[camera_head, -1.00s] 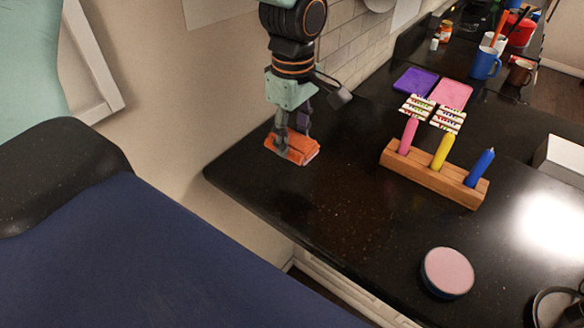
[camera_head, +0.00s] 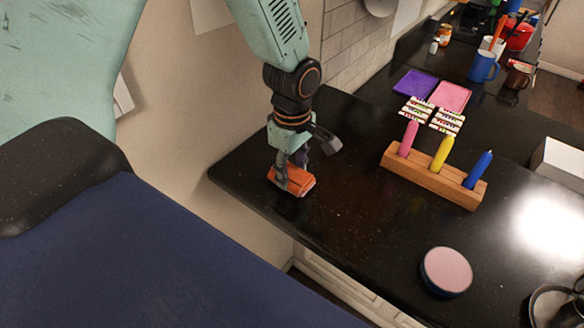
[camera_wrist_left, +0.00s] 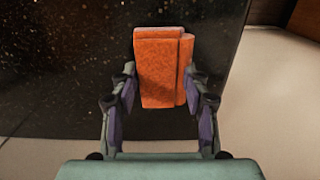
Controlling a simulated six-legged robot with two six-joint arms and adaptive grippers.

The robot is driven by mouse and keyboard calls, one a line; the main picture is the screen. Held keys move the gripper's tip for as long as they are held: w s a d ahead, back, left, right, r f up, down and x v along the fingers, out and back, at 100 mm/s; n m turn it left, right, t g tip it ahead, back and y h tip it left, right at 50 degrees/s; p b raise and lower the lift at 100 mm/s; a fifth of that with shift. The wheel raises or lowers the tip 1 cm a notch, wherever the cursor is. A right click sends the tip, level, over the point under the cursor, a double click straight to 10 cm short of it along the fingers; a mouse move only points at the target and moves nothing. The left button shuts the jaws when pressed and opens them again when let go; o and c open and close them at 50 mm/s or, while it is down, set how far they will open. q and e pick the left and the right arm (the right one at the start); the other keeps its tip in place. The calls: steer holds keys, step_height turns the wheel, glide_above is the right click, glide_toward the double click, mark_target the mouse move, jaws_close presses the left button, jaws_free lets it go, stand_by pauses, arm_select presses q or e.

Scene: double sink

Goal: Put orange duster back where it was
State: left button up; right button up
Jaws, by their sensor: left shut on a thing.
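The orange duster (camera_head: 296,181) is at the left end of the black counter, close to its front-left edge. My left gripper (camera_head: 288,172) comes down on it from above and is shut on it. In the left wrist view the duster (camera_wrist_left: 160,66) sits between the two fingertips of my left gripper (camera_wrist_left: 161,92), with the dark counter behind it. I cannot tell whether its underside touches the counter. My right gripper is not in view.
On the black counter (camera_head: 350,225), a wooden holder (camera_head: 430,180) carries pink, yellow and blue pens. A round pink-topped thing (camera_head: 447,271) lies near the front edge. Purple (camera_head: 415,82) and pink (camera_head: 450,96) squares and mugs stand farther back. The counter between duster and holder is clear.

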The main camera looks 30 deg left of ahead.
mark_target(294, 171)
arm_select(q)
steer(key=o, duration=0.7)
steer(key=shift+w+a+f, duration=0.1)
steer(key=shift+a+f, duration=0.05)
steer(key=shift+f, duration=0.05)
steer(key=shift+o, duration=0.5)
steer(key=shift+w, duration=0.15)
steer(key=o, duration=0.3)
steer(key=shift+w+d, duration=0.1)
steer(key=shift+d, duration=0.15)
steer(key=shift+s+d+r, duration=0.1)
steer(key=shift+s+d, duration=0.05)
steer(key=shift+s, duration=0.05)
steer(key=shift+s+a+r, duration=0.1)
steer(key=shift+a+r, duration=0.05)
steer(key=shift+a, duration=0.1)
steer(key=shift+a+r, duration=0.1)
steer(key=shift+r, duration=0.15)
steer(key=r, duration=0.3)
steer(key=r+b, duration=0.1)
steer(key=r, duration=0.7)
steer(key=shift+w+r, duration=0.2)
steer(key=shift+w, duration=0.15)
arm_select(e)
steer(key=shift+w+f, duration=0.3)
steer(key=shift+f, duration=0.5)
